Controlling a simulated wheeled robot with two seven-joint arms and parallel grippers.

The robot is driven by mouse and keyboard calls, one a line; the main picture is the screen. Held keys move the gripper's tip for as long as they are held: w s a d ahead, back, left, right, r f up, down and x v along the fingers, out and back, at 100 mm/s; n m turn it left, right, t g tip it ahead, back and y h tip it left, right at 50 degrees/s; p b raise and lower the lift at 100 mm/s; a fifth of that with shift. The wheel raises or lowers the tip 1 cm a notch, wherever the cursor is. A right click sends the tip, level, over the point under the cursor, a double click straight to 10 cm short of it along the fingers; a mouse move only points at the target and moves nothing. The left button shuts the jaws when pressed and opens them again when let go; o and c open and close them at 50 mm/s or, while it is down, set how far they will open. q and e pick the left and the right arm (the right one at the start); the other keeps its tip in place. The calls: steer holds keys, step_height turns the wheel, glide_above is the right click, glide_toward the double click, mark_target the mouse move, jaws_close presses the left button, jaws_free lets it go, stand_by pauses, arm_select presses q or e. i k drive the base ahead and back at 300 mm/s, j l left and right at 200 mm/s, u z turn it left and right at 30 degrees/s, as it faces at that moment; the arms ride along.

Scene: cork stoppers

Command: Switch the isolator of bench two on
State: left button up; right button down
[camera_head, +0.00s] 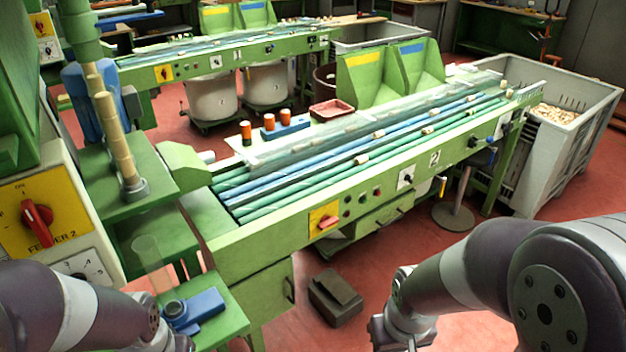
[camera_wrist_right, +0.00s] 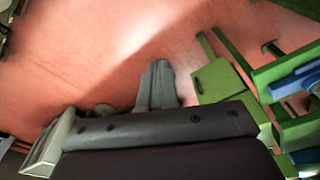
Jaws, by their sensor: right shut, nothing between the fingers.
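Bench two is the near green conveyor bench, with a white plate marked 2 (camera_head: 435,159) on its front. Its isolator, a red handle on a yellow plate (camera_head: 324,217), sits on the front face toward the left end. The handle looks turned sideways, nearly level; its markings are too small to read. My right gripper (camera_wrist_right: 158,75) shows grey and shut in the right wrist view, with nothing held, over the red floor. In the head view my right arm is at the lower right, well apart from the isolator. My left arm is at the lower left; its gripper is out of view.
A similar red switch on a yellow plate marked FEEDER 2 (camera_head: 38,222) is at the left. A smaller black knob on a white plate (camera_head: 405,178) sits right of the isolator. A dark box (camera_head: 335,298) lies on the floor below. The floor before the bench is otherwise mostly clear.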

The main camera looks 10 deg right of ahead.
mark_target(326, 221)
steer(key=i+l+u, duration=0.8)
